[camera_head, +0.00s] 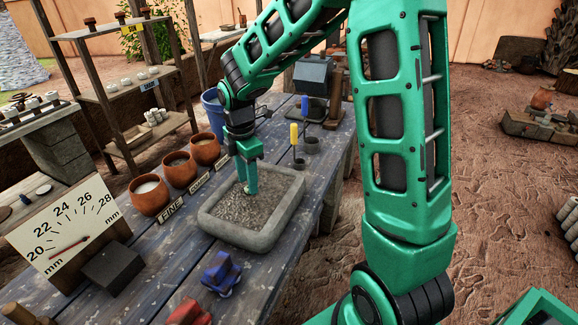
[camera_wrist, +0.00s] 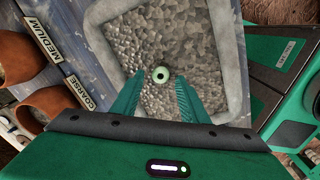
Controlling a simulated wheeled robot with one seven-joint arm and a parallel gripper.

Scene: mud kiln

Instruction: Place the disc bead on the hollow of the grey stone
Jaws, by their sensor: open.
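The disc bead (camera_wrist: 160,75) is a small pale green ring with a dark hole. In the wrist view it shows over the rough grey bed of the grey stone (camera_wrist: 236,75), between the tips of my gripper (camera_wrist: 159,82). The fingers stand apart on its left and right, with gaps. I cannot tell its exact height against the fingertips. In the head view the grey stone (camera_head: 238,238) is a rectangular basin with a raised rim. My gripper (camera_head: 249,191) points down into its middle, open. The fingers mostly hide the bead there.
Several clay pots (camera_head: 149,195) with labels line the left table edge. A dial board (camera_head: 70,235) and dark block (camera_head: 113,268) stand at lower left. A blue clamp-like object (camera_head: 221,273) and a red one (camera_head: 188,314) lie in front. Yellow- and blue-handled tools (camera_head: 294,134) stand behind.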

